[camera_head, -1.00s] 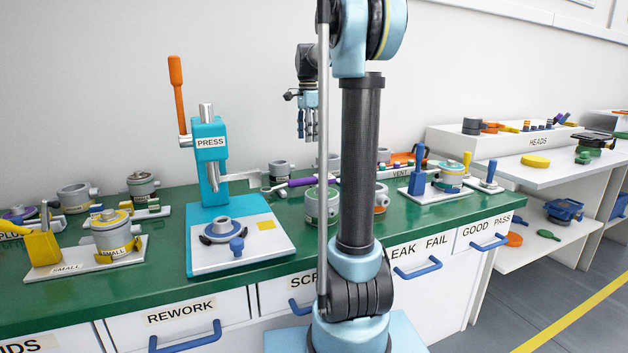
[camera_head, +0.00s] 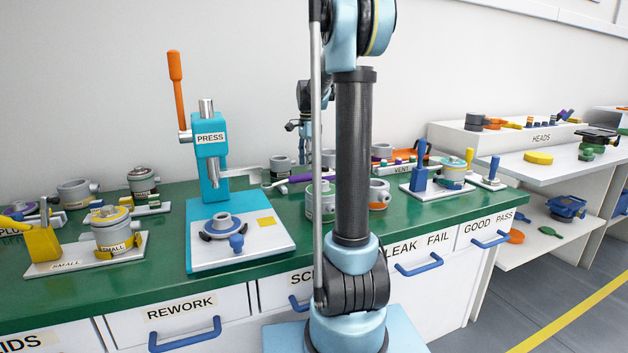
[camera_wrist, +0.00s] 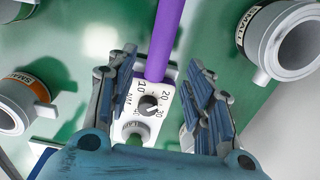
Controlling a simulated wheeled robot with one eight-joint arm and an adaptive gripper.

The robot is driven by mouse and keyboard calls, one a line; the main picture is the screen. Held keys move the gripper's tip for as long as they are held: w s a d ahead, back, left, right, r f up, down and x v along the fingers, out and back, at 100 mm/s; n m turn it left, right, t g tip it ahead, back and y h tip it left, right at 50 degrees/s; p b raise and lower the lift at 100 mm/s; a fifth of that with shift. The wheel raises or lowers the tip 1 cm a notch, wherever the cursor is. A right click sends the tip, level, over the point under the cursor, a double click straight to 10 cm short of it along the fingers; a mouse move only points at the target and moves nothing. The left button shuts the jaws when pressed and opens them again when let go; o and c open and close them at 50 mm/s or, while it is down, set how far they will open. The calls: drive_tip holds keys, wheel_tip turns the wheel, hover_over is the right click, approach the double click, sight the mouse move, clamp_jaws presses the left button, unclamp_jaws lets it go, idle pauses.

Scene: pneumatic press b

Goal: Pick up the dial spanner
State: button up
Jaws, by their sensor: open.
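The dial spanner lies on the green bench top. In the wrist view its purple handle (camera_wrist: 168,35) runs up from a white head (camera_wrist: 150,100) with a numbered scale and a black knob. In the head view the purple handle (camera_head: 298,180) shows right of the press, and the rest is partly hidden behind my arm. My gripper (camera_wrist: 161,75) is open, with one finger on each side of the white head in the wrist view. I cannot tell whether the fingers touch it. In the head view my gripper (camera_head: 304,135) is partly hidden.
Grey round housings stand close by, one marked SMALL (camera_wrist: 290,38) and one with an orange band (camera_wrist: 20,98). A blue-handled clamp stand (camera_head: 420,184) is to the right.

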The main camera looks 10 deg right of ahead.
sight(299, 179)
drive_tip(key=shift+d+f, duration=0.1)
drive_tip(key=shift+f, duration=2.55)
clamp_jaws()
